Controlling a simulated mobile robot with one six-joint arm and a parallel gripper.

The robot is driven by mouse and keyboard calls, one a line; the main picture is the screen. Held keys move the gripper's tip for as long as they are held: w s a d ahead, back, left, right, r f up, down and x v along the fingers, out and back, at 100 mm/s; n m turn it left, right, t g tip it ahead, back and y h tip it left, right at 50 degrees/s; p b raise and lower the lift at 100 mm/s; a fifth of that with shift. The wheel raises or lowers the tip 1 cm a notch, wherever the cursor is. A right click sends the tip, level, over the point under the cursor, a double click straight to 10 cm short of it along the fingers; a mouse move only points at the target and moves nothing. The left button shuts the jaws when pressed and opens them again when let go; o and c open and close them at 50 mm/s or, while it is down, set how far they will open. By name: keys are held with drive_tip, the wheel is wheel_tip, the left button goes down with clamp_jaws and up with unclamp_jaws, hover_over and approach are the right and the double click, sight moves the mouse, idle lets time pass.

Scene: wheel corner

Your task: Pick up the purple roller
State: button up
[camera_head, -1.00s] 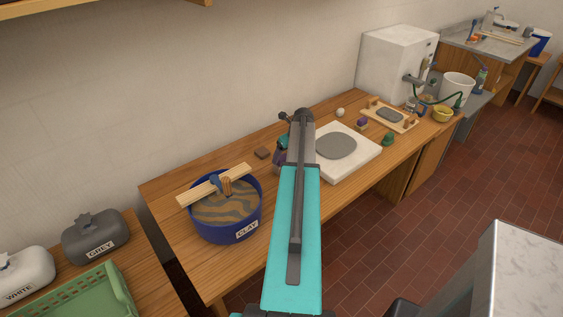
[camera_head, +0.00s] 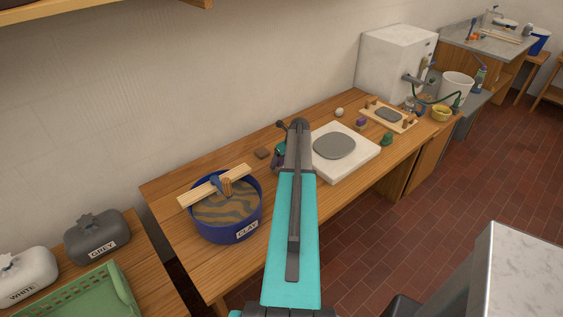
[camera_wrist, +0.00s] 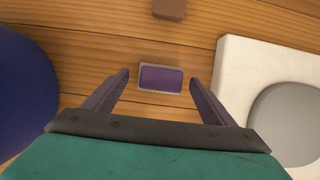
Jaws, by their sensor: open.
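The purple roller (camera_wrist: 161,79) shows in the wrist view as a small purple rectangle with a pale greyish rim, seen from above on the wooden bench. My gripper (camera_wrist: 159,77) is open, with one dark finger on each side of it and a gap on both sides. The height of the fingers above the bench is hard to tell. In the head view my arm hides this spot.
A blue clay tub (camera_head: 227,232) stands left, with a wooden bar across it. A white slab (camera_head: 356,165) with a grey disc lies right. A brown block (camera_head: 262,153) lies behind. A small purple-topped item (camera_head: 361,121) and a green one (camera_head: 387,138) sit farther right.

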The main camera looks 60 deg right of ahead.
drive_tip(key=shift+p+x, duration=0.4)
drive_tip(key=shift+x, duration=1.05)
drive_tip(key=c, duration=1.6)
drive_tip(key=shift+r, duration=0.15)
drive_tip(key=shift+r+b, duration=1.55)
drive_tip(key=shift+r, duration=3.35)
